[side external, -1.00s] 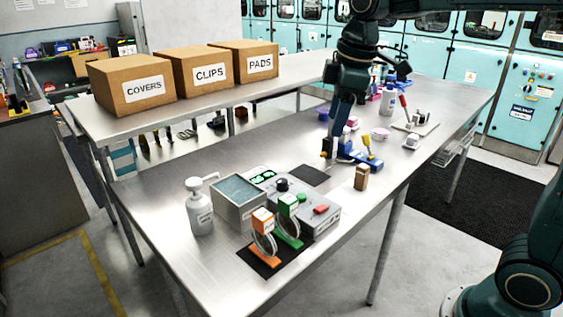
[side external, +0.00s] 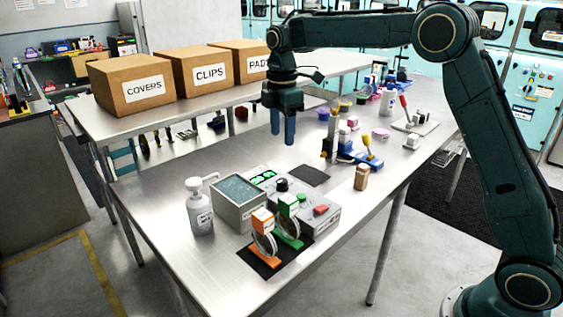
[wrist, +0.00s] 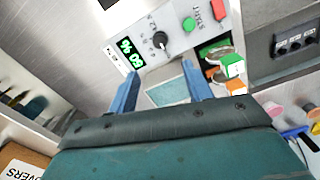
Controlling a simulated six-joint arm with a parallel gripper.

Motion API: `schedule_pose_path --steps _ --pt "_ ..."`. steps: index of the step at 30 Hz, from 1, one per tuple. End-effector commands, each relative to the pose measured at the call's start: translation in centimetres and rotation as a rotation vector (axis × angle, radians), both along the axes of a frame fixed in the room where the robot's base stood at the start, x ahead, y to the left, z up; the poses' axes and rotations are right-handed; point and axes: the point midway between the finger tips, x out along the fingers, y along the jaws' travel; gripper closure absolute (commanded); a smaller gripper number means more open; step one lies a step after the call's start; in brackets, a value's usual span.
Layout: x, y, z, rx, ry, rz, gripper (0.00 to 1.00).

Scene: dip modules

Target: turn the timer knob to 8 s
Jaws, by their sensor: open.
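The timer knob is a round black knob (side external: 282,185) on top of a grey control box (side external: 322,222). In the wrist view the knob (wrist: 160,40) has a pale pointer mark, with printed markings around it too small to read. Beside it on the panel are a green display (wrist: 131,53) and a green button (wrist: 189,24) labelled START. My gripper (side external: 283,140) hangs above the table, behind and above the box, fingers pointing down, open and empty. In the wrist view the knob lies beyond the fingertips (wrist: 160,78), not touched.
A liquid-filled tank (side external: 258,214) and a white pump bottle (side external: 199,212) stand left of the box. Orange (side external: 263,240) and green (side external: 289,222) holders with discs stand in front. Cartons stand on the rear bench.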

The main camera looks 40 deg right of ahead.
Motion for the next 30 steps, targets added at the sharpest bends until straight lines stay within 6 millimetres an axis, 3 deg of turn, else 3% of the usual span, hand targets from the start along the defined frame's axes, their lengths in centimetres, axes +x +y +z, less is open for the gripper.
schedule_pose_path --steps 8,14,30 --pt "0.0 0.0 -0.4 0.0 0.0 -0.001 0.5" --pt "-0.1 0.0 -2.1 0.0 0.002 -0.002 0.5" --pt "-0.1 0.0 -10.0 0.0 0.002 -0.002 0.5"
